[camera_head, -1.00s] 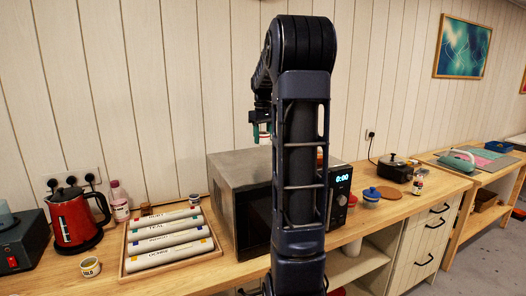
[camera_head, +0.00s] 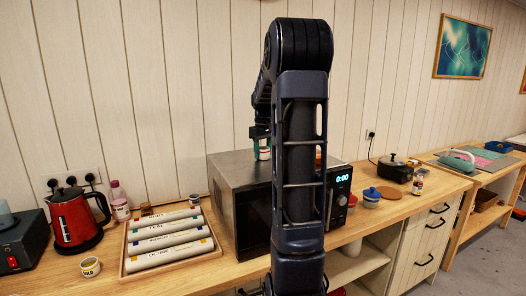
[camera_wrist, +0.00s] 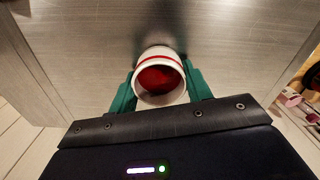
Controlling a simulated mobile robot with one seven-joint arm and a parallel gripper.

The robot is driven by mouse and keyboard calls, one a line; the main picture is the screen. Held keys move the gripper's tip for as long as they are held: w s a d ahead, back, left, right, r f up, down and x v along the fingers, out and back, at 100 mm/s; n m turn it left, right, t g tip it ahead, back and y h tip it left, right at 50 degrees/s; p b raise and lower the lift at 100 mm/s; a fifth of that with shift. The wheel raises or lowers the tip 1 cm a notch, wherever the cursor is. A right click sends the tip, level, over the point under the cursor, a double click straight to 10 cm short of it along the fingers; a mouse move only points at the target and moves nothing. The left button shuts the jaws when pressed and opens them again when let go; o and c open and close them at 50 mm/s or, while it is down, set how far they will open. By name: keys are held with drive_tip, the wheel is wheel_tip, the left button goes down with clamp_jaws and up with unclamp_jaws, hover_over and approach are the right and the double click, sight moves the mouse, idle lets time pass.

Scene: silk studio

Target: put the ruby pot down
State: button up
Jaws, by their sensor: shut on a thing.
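The ruby pot (camera_wrist: 158,76) is a small white pot with a red rim stripe and red contents in the wrist view. The green fingers of my gripper (camera_wrist: 161,92) are shut on it from both sides. In the head view the pot (camera_head: 264,154) shows below my gripper (camera_head: 261,138), partly hidden by my arm. It is upright at the top of the microwave (camera_head: 235,164), close to or on that grey surface; I cannot tell whether it touches.
The microwave top around the pot looks clear. A tray (camera_head: 126,270) of labelled rolls, a red kettle (camera_head: 72,220) and a yellow-labelled pot (camera_head: 90,267) stand left. A blue-lidded jar (camera_head: 371,196) and a black cooker (camera_head: 394,170) stand right.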

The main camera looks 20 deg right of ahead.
drive_tip(key=o, duration=1)
wheel_tip(320, 180, up, 12)
drive_tip(key=s+a+t, duration=0.1)
drive_tip(key=s+a, duration=0.6)
drive_tip(key=s, duration=0.1)
drive_tip(key=s+a+f+m+t, duration=0.1)
drive_tip(key=s+a+f, duration=0.3)
drive_tip(key=s, duration=0.6)
drive_tip(key=s+a+f+m+t, duration=0.2)
drive_tip(key=s+a+f, duration=0.3)
drive_tip(key=s+f, duration=0.4)
drive_tip(key=shift+s+a+t, duration=0.25)
drive_tip(key=shift+s+t, duration=0.05)
drive_tip(key=shift+s, duration=0.2)
drive_tip(key=shift+o, duration=0.4)
drive_tip(key=shift+f, duration=0.1)
